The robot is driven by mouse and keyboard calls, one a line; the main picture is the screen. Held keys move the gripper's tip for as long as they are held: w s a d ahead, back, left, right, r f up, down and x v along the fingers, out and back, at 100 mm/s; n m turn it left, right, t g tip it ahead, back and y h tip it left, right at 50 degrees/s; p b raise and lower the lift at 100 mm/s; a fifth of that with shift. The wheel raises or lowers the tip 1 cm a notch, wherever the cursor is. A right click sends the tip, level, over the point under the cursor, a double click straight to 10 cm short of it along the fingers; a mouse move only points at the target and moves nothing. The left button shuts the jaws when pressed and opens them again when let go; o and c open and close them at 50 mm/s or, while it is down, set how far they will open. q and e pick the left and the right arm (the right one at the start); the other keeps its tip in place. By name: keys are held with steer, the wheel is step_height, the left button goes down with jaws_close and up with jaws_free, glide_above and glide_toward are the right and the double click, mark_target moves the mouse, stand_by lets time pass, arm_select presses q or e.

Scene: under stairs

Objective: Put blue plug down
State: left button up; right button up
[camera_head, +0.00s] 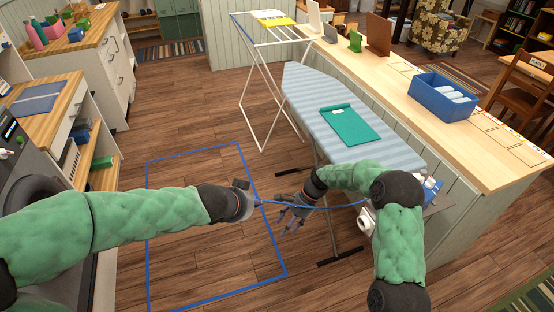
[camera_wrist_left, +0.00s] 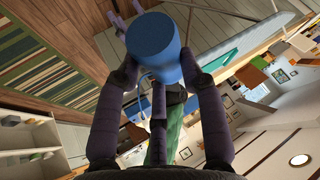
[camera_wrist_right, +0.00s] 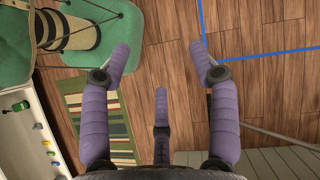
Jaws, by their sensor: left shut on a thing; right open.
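The blue plug (camera_wrist_left: 153,38) is a thick blue cylinder held between the purple fingers in the left wrist view. My left gripper (camera_head: 257,202) is shut on it, in the air over the floor in the head view. A thin blue cord (camera_head: 335,207) runs right from there, passing my right gripper, toward the near end of the ironing board. My right gripper (camera_head: 289,217) is open, just right of the left one, fingers spread downward. In the right wrist view no object lies between its fingers (camera_wrist_right: 158,62).
A blue outline (camera_head: 214,153) marks a clear floor area below my grippers. The ironing board (camera_head: 305,95) carries a green folded cloth (camera_head: 350,125). A blue-and-white item (camera_head: 430,187) sits at its near end. A wooden counter (camera_head: 400,85) with a blue bin (camera_head: 441,97) stands behind.

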steer(key=w+a+r+m+g, duration=0.1)
steer(key=a+r+g, duration=0.1)
steer(key=r, duration=1.3)
steer(key=w+a+r+m+g, duration=0.1)
steer(key=a+r+g, duration=0.1)
steer(key=r, duration=1.3)
steer(key=x, duration=1.1)
steer(key=shift+s+a, duration=0.25)
steer(key=shift+s, duration=0.05)
steer(key=shift+f, duration=0.1)
arm_select(q)
jaws_close()
arm_select(e)
steer(key=shift+w, duration=0.1)
steer(key=c, duration=1.1)
arm_select(q)
steer(key=o, duration=1.3)
jaws_free()
arm_select(e)
steer(key=shift+c, duration=0.3)
